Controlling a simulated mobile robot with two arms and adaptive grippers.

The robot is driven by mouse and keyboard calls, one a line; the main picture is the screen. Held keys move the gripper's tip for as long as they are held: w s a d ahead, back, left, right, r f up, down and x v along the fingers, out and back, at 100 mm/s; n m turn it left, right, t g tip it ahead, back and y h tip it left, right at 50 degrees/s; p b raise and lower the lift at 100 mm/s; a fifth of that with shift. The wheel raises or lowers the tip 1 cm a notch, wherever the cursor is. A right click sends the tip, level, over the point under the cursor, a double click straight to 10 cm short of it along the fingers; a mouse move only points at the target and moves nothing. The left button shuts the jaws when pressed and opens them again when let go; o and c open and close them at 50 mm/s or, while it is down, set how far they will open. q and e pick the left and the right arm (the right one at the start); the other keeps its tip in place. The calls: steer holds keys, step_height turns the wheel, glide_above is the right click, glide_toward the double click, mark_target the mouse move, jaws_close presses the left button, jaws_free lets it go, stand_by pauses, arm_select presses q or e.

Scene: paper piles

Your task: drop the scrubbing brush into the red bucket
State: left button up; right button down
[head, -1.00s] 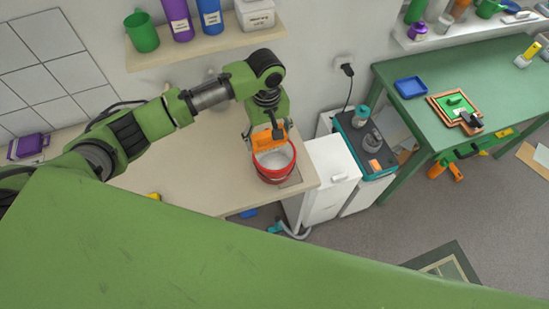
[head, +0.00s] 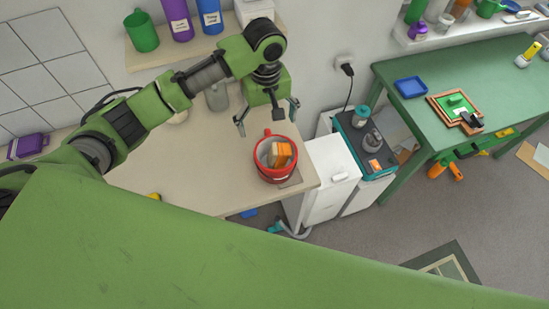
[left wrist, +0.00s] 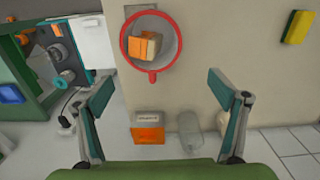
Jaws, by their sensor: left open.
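The red bucket (head: 276,178) stands upright near the right end of the beige counter. The scrubbing brush, orange with a pale side, (head: 281,155) is inside the bucket, tilted against the inner wall. In the left wrist view the brush (left wrist: 146,46) shows within the round red rim of the bucket (left wrist: 152,76). My left gripper (head: 268,120) is open and empty, above and just behind the bucket, apart from the brush. Its spread fingers also show in the left wrist view (left wrist: 160,88). My right gripper is not in view.
A white and orange box (left wrist: 148,127) and a clear jar (left wrist: 190,130) stand near the wall behind the bucket. A yellow-green sponge (left wrist: 298,27) lies on the counter. A shelf (head: 190,45) with containers hangs above. A green workbench (head: 470,80) stands at the right.

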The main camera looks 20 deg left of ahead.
arm_select(q)
step_height(320, 180, up, 5)
steer(key=shift+r, duration=0.1)
stand_by(0.6)
